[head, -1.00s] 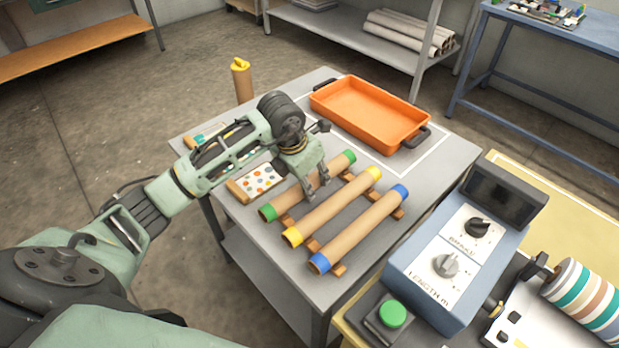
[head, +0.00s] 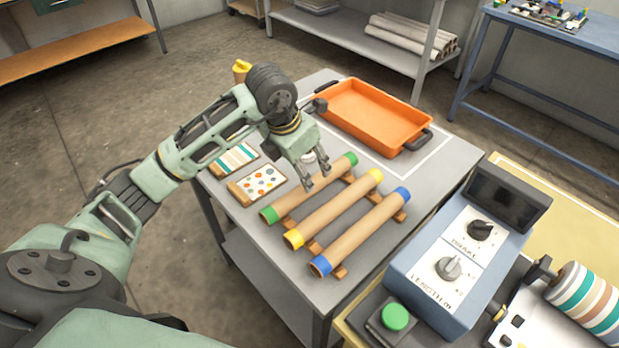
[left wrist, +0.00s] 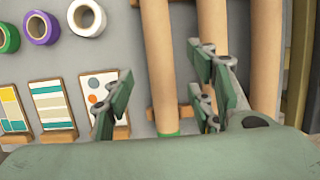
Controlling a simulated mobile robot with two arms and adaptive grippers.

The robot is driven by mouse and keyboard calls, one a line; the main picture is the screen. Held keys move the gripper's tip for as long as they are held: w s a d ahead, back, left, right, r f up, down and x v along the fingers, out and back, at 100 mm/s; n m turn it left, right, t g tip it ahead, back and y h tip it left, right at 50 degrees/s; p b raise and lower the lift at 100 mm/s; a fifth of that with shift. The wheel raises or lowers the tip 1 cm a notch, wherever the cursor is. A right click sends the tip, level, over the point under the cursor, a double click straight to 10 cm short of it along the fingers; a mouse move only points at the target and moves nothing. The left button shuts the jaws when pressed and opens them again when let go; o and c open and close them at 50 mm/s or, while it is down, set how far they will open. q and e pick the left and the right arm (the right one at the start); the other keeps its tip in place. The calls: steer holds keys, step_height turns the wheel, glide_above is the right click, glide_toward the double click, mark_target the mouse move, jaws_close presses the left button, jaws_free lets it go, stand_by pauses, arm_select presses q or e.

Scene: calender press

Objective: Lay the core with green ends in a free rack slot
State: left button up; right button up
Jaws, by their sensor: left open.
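The core with green ends (head: 300,194) lies on the wooden rack (head: 340,271) in the slot nearest the sample cards. It also shows in the left wrist view (left wrist: 158,60), running lengthwise between the fingers, its near green end just ahead of the palm. A core with yellow ends (head: 335,208) and one with blue ends (head: 360,232) lie parallel beside it on the rack. My left gripper (head: 315,178) is open and empty, over the green-ended core and apart from it. It also shows in the left wrist view (left wrist: 160,95). My right gripper is out of view.
An orange tray (head: 372,114) sits behind the rack. Sample cards (head: 260,183) lie left of it; tape rolls (left wrist: 42,27) show in the left wrist view. A yellow-topped core (head: 241,68) is mostly hidden behind my arm. A control box (head: 452,250) stands front right.

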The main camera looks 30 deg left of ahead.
arm_select(q)
steer(key=v, duration=0.5)
steer(key=shift+r, duration=0.2)
steer(key=shift+s, duration=0.1)
